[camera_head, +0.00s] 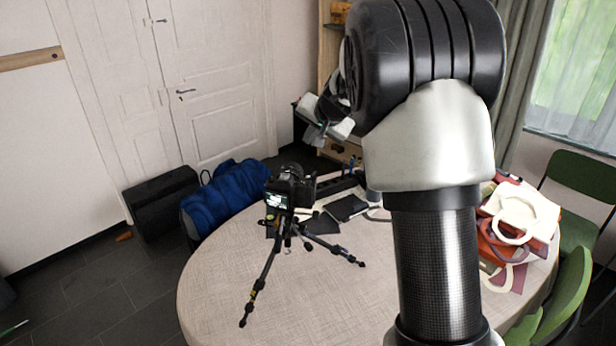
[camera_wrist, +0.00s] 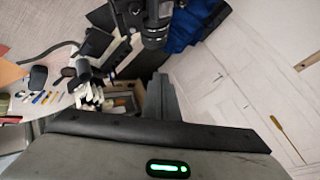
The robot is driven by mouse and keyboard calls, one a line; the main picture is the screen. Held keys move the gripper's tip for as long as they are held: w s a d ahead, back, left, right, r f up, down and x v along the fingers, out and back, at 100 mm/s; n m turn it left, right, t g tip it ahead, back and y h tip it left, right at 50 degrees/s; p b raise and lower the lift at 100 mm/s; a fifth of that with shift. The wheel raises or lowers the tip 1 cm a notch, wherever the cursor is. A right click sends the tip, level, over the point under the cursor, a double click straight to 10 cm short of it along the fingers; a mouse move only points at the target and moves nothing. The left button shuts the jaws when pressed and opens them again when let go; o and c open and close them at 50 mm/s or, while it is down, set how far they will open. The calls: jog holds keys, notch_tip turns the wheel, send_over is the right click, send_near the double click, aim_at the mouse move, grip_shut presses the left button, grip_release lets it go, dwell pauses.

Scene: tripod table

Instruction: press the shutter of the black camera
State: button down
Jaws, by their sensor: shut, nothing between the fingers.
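The black camera (camera_head: 290,187) stands on a black tripod (camera_head: 262,275) on the round table (camera_head: 225,290), its lit rear screen facing me. In the wrist view the black camera (camera_wrist: 150,22) is at the top middle, cut off by the frame edge, with its lens showing. My gripper (camera_head: 315,134) is up and to the right of the camera in the head view, apart from it. In the wrist view my gripper's fingers (camera_wrist: 160,92) are together and empty, below the camera in the picture. The shutter button is too small to make out.
Dark notebooks (camera_head: 346,207) and small items lie behind the tripod. Red and cream bags (camera_head: 515,215) lie on the table's right side. A blue bag (camera_head: 226,195) and a black case (camera_head: 160,203) are left of the table. Green chairs (camera_head: 568,285) stand right. The table's front left is clear.

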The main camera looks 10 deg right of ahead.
jog(key=b, duration=0.7)
send_over(310, 181)
jog(key=shift+w+f, duration=0.15)
jog(key=shift+f, duration=4.2)
jog(key=shift+f, duration=0.2)
jog(key=shift+f+b, duration=0.25)
jog(key=shift+b, duration=0.3)
jog(key=shift+f+b, duration=0.3)
jog(key=shift+b, duration=0.05)
jog(key=shift+r, duration=0.15)
jog(key=shift+r+p, duration=0.5)
jog(key=shift+r, duration=0.1)
jog(key=shift+r+p, duration=1.95)
jog(key=shift+r, duration=0.55)
jog(key=shift+r, duration=0.1)
